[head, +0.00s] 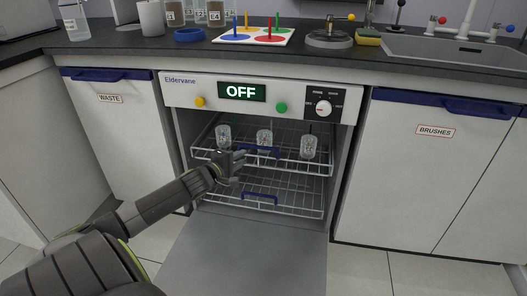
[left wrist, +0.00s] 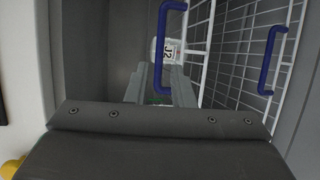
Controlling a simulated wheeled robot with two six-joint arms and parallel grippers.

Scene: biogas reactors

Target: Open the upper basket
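The dishwasher's door is folded down. Its upper basket (head: 290,166) is a wire rack with a blue handle (head: 258,151) on its front rail and several clear jars standing in it. My left gripper (head: 240,161) is at the basket's front, at the left end of that handle. In the left wrist view a blue handle (left wrist: 163,40) runs down to the fingers (left wrist: 160,88), which stand apart; I see no firm grasp. A jar labelled J2 (left wrist: 171,50) shows behind the handle. My right gripper is out of view.
The lower basket (head: 305,206) with its own blue handle (head: 259,198) sits below. The lowered door (head: 250,260) lies flat in front. Closed cabinets marked WASTE (head: 110,98) and BRUSHES (head: 435,131) flank the dishwasher. Space above the door is clear apart from my left arm.

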